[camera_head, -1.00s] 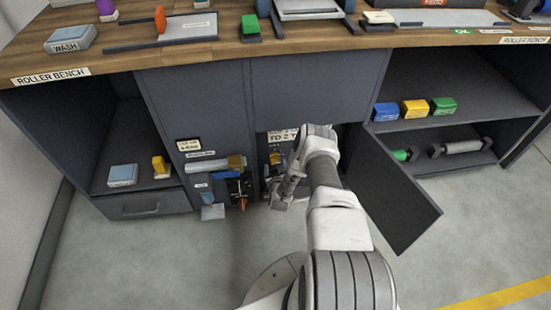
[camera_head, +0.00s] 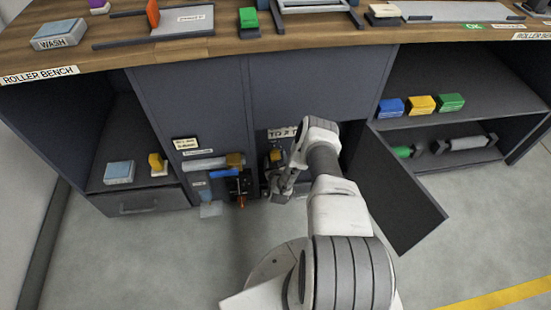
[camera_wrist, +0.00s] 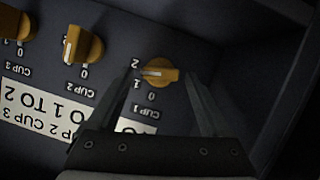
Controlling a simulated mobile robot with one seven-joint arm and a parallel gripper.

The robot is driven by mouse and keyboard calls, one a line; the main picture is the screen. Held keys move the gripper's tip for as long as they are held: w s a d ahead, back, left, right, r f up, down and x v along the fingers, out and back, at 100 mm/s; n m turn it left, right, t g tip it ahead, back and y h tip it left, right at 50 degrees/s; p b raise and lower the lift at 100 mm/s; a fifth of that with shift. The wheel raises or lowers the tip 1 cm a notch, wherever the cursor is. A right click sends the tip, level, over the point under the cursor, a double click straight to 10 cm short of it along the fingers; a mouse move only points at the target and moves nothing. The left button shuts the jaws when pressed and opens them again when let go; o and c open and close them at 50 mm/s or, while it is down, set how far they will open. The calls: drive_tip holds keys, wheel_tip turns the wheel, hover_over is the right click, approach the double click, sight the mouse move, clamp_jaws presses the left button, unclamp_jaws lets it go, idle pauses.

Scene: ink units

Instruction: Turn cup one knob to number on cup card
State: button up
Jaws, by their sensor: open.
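The orange cup one knob (camera_wrist: 162,70) shows in the wrist view on a dark panel, labelled CUP 1 upside down. Its white mark points left, between the 2 and the 1; I cannot tell exactly which. My gripper (camera_wrist: 154,83) is open, with one fingertip on each side of this knob in the picture; contact is not visible. The cup card (camera_wrist: 40,112) is white and upside down, showing parts of CUP 2, CUP 3 and TO 1 TO 2; my gripper hides its cup one part. In the head view my arm hides most of the knob panel.
The cup two knob (camera_wrist: 83,45) and the cup three knob (camera_wrist: 15,22) sit to the left. An open cabinet door (camera_head: 398,190) stands right of my arm. A shelf holds blue, yellow and green blocks (camera_head: 422,104). A drawer (camera_head: 138,202) is at the left.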

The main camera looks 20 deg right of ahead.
drive_tip(key=shift+c, duration=0.3)
clamp_jaws()
drive_tip(key=shift+d+m+y, duration=0.15)
drive_tip(key=shift+m+y, duration=0.45)
drive_tip(key=shift+m, duration=0.3)
drive_tip(key=shift+o, duration=0.3)
unclamp_jaws()
drive_tip(key=shift+s+r, duration=0.1)
drive_tip(key=shift+s, duration=0.1)
